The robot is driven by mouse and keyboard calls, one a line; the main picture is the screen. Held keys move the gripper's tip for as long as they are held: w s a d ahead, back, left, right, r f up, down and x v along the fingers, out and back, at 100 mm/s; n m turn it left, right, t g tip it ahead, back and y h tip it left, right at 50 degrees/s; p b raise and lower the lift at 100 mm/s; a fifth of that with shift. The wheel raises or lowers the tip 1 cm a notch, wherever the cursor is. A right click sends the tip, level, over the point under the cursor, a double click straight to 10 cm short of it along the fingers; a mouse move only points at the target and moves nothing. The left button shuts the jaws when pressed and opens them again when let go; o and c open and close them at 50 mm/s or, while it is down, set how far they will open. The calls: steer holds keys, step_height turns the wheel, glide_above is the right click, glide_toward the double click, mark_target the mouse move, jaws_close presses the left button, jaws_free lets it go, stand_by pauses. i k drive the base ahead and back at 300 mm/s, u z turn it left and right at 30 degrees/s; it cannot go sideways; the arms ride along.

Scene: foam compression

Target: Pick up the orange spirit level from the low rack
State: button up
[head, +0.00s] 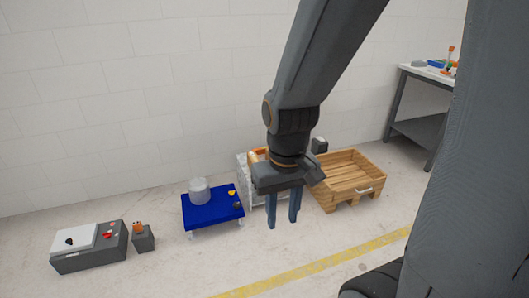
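My gripper (282,222) hangs down in the middle of the head view, its two blue-grey fingers apart with nothing between them. Behind it stands a pale, low rack-like frame (243,178), mostly hidden by my gripper. An orange-tan piece (256,154) shows at its top, just left of my wrist. I cannot tell whether this piece is the spirit level, as most of it is hidden. I see no contact between the fingers and any object.
A blue low platform (205,215) with a grey cylinder (199,190) stands left of my gripper. A wooden crate (350,192) stands right. A grey box (95,250) is far left, and a workbench (408,105) is at the back right. The floor in front is clear.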

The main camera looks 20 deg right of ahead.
mark_target(259, 151)
steer(key=z, duration=0.15)
steer(key=i, duration=0.5)
steer(key=z, duration=0.7)
steer(key=i, duration=0.65)
steer(key=z, duration=0.75)
steer(key=i, duration=0.95)
steer(key=u, duration=1.3)
steer(key=i, duration=0.8)
steer(key=u, duration=0.3)
